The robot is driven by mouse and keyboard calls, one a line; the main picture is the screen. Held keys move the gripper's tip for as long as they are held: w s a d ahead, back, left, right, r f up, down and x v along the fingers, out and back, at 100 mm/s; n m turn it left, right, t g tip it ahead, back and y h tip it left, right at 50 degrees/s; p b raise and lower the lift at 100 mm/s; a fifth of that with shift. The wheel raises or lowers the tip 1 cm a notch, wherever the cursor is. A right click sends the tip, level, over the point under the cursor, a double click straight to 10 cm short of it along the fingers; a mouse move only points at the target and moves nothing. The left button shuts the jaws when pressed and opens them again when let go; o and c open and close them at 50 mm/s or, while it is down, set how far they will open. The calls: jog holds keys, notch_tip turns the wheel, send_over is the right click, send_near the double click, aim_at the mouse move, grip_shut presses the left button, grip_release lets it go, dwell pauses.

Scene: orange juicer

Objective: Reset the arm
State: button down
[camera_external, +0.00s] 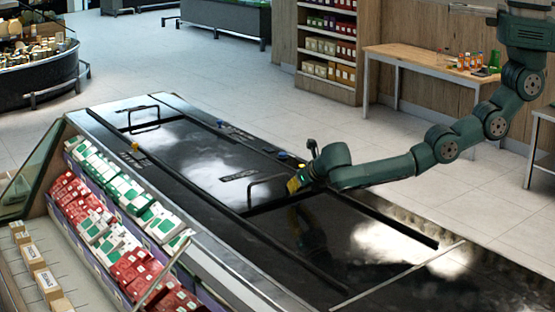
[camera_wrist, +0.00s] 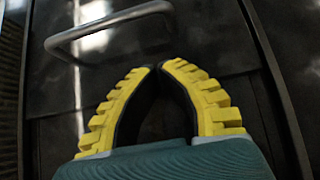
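My arm (camera_external: 385,170) reaches in from the right, low over a long black counter unit. My gripper (camera_external: 294,184) points down at the black top, just right of a metal handle (camera_external: 250,188). In the wrist view, the yellow ribbed fingers of my gripper (camera_wrist: 158,68) lean together, with their tips meeting or nearly so. Nothing shows held between them. The handle (camera_wrist: 110,25) lies just beyond the fingertips and is not between them. I cannot tell whether the fingertips touch the black surface.
A second handle (camera_external: 143,113) stands at the unit's far end. A shelf of red, green and white boxes (camera_external: 110,215) runs along the left side. A wooden table (camera_external: 420,62) with orange bottles (camera_external: 464,61) stands at the back right. The floor (camera_external: 200,65) behind is clear.

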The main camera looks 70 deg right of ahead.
jog(key=v, duration=0.9)
jog(key=shift+r, duration=0.3)
jog(key=shift+a, duration=0.15)
jog(key=w+d+r+m+p, duration=0.1)
jog(key=d+r+m, duration=0.25)
jog(key=d, duration=1.05)
jog(key=s+d+r+m+t+p, duration=0.1)
jog(key=d+r+m+t, duration=0.1)
jog(key=d+r+m, duration=0.4)
jog(key=d+r+m+t, duration=0.2)
jog(key=d+r+m, duration=0.1)
jog(key=r, duration=0.5)
jog(key=s+a+r+m+t+y, duration=0.1)
jog(key=s+r+m+t, duration=0.2)
jog(key=r, duration=0.5)
jog(key=s+r+m+t+y, duration=0.2)
jog(key=s+r+m+t, duration=0.2)
jog(key=s+r+m, duration=0.2)
jog(key=s+a+r+m+t+y, duration=0.1)
jog(key=s+r+m, duration=0.4)
jog(key=r, duration=0.5)
jog(key=shift+s+a+m+t+y+p, duration=0.35)
jog(key=shift+m+t+y, duration=0.35)
jog(key=shift+m+t, duration=0.55)
